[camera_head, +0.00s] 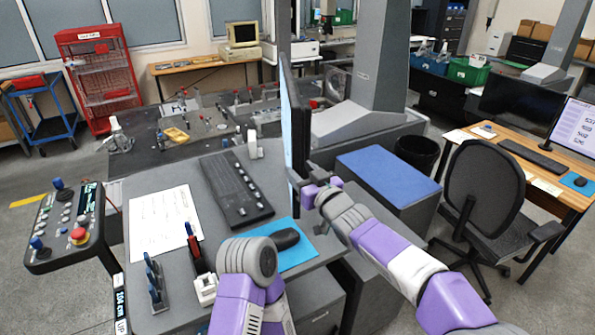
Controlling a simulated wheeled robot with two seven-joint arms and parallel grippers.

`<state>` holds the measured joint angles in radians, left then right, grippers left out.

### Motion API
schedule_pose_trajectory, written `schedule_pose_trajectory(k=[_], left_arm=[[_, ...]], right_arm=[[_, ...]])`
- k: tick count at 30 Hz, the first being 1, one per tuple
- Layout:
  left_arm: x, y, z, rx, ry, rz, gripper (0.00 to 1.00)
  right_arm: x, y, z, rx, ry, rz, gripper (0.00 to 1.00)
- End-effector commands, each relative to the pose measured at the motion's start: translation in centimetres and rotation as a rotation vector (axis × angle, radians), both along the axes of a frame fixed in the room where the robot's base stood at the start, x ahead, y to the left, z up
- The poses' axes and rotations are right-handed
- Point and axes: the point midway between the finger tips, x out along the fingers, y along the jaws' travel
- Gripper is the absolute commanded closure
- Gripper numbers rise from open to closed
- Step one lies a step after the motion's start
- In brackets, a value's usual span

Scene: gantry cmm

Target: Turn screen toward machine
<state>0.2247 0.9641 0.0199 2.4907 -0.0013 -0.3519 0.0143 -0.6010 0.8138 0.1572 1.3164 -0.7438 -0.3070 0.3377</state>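The screen (296,125) is a thin black monitor standing on the grey desk, seen nearly edge-on, with a narrow strip of its lit face showing on the left. My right gripper (305,185) is at the lower right edge of the screen, on its back side. It looks close to or touching the edge; its finger gap is too small to make out. My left arm reaches in at the bottom centre, and its gripper is not visible. The machine, with a dark granite table (150,152) and a grey column (381,60), stands behind the desk.
On the desk are a keyboard (236,188), a mouse (285,239) on a blue mat (296,256), a paper sheet (160,222) and small tool stands (155,282). A control panel (68,228) is at left. A blue-topped cabinet (385,172) and an office chair (482,190) are at right.

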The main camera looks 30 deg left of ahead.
Motion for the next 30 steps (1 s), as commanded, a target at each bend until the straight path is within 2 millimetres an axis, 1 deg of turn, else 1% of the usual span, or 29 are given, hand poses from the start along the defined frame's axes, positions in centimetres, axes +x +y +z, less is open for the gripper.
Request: schedule_pose_trajectory(k=[1,6,12,30], left_arm=[[0.0,0.0,-0.5,0.000,0.000,0.000,1.00],[0.0,0.0,-1.1,0.000,0.000,0.000,1.00],[0.0,0.0,-1.3,0.000,0.000,0.000,1.00],[0.0,0.0,-1.3,0.000,0.000,0.000,1.00]], right_arm=[[-0.4,-0.8,-0.1,0.001,-0.001,-0.001,0.51],[-1.8,-2.6,-0.1,0.001,-0.001,0.000,0.51],[-2.7,-4.0,-0.1,0.000,0.000,0.002,0.51],[-2.9,-4.1,0.0,0.001,-0.001,0.003,0.51]])
